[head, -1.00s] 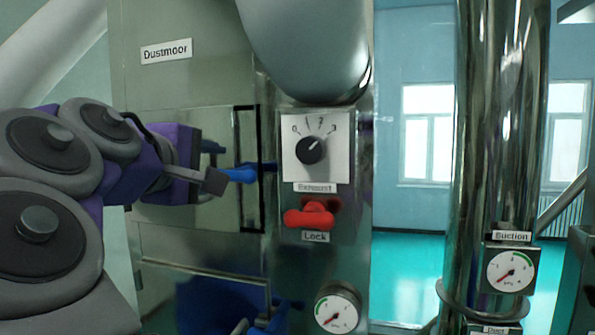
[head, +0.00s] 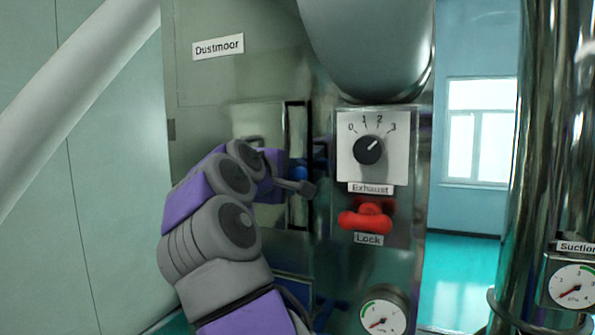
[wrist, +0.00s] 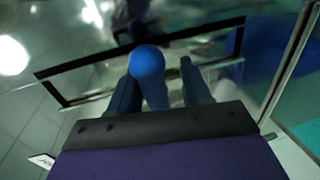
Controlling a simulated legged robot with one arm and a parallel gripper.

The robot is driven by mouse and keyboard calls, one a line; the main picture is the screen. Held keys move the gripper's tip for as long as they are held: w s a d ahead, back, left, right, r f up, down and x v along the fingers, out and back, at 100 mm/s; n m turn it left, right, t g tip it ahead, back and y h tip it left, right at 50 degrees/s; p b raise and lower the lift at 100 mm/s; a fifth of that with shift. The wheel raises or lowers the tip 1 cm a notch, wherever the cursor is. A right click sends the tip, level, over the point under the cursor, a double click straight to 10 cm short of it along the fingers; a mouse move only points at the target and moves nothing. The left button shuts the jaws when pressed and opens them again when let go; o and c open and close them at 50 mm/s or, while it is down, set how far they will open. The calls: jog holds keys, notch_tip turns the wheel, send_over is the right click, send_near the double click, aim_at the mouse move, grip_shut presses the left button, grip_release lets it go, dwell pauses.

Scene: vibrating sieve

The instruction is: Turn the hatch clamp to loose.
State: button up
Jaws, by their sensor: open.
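The blue knob (wrist: 147,62) of the hatch clamp lies between the two fingertips of my gripper (wrist: 160,70) in the wrist view. The fingers are apart, one on each side of it; I cannot tell if either touches it. In the head view a small part of the blue clamp (head: 299,173) shows at the right edge of the dark-framed hatch (head: 297,130). My gripper (head: 300,187) is right at it there and hides most of it. The clamp's pivot is hidden.
To the right of the hatch are the Exhaust dial (head: 369,150), its pointer between 2 and 3, and a red Lock handle (head: 366,217) below it. A gauge (head: 383,316) is lower down. A large pipe (head: 375,45) overhangs above.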

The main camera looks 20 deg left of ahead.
jog(key=a, duration=0.5)
jog(key=shift+s+f, duration=0.1)
jog(key=shift+f, duration=0.1)
jog(key=shift+a+r, duration=0.15)
jog(key=d, duration=0.3)
jog(key=d+r, duration=0.1)
jog(key=d, duration=0.2)
jog(key=shift+w+d+r, duration=0.15)
jog(key=shift+w+r, duration=0.05)
jog(key=c, duration=0.4)
jog(key=shift+d, duration=0.15)
jog(key=shift+c, duration=0.6)
jog(key=shift+s+a+f, duration=0.2)
jog(key=shift+a, duration=0.45)
jog(key=c, duration=0.3)
jog(key=shift+a+f, duration=0.2)
jog(key=shift+a, duration=0.35)
grip_shut()
jog(key=shift+f, duration=0.1)
